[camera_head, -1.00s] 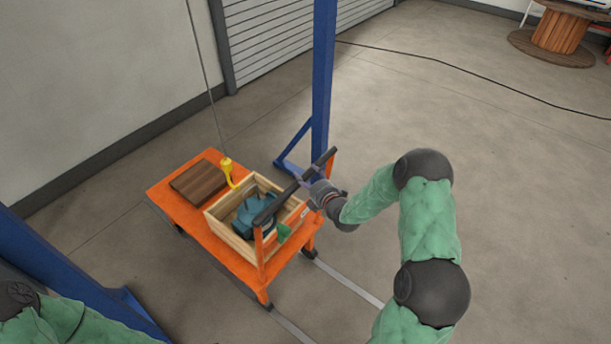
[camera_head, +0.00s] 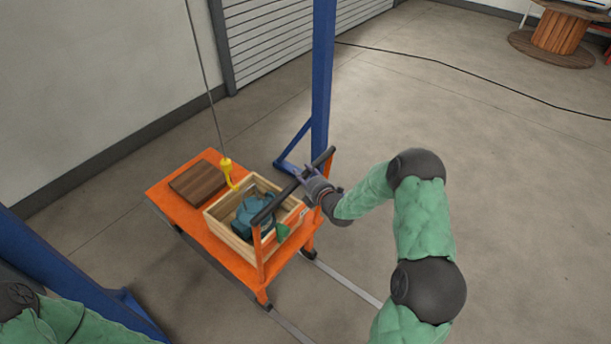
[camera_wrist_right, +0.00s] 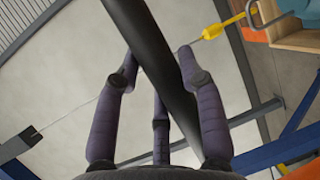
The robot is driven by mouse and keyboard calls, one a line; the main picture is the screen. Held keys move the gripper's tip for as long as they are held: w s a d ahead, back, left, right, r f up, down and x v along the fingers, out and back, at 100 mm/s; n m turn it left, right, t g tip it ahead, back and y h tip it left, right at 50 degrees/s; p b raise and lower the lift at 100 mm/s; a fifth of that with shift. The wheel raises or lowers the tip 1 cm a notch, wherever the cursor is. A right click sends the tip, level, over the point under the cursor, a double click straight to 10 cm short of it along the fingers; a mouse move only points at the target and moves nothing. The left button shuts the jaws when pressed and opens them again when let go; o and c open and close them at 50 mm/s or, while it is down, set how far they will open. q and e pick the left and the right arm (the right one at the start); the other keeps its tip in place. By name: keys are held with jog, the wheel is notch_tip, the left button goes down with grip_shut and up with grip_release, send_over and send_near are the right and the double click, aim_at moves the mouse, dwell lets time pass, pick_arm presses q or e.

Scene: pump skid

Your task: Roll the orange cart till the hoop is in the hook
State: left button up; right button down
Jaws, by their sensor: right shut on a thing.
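The orange cart (camera_head: 190,219) stands on the floor at left of centre, with a black handle bar (camera_head: 270,208) on two orange posts. My right gripper (camera_head: 308,176) is shut on the bar near its far end; in the right wrist view, its fingers lie on both sides of the bar (camera_wrist_right: 150,55). The yellow hook (camera_head: 227,168) hangs on a cable beside the far edge of the wooden crate; it also shows in the right wrist view (camera_wrist_right: 222,27). A teal pump-like object (camera_head: 252,215) lies in the crate. My left gripper is out of view.
The open crate (camera_head: 223,231) and a brown wooden block (camera_head: 197,181) sit on the cart. Pale floor strips (camera_head: 348,283) run under the cart. A blue post (camera_head: 322,90) stands behind it, and another blue frame (camera_head: 70,272) is at left.

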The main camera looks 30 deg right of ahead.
jog(key=w+a+b, duration=0.4)
jog(key=w+b, duration=0.2)
jog(key=w, duration=0.4)
jog(key=shift+w+a, duration=0.25)
jog(key=shift+w, duration=0.1)
jog(key=shift+f, duration=0.1)
jog(key=c, duration=0.7)
grip_release()
jog(key=shift+c, duration=0.2)
jog(key=s, duration=0.4)
jog(key=s+r, duration=0.1)
jog(key=s, duration=0.3)
jog(key=s+r, duration=0.1)
jog(key=s, duration=0.3)
jog(key=shift+r, duration=0.1)
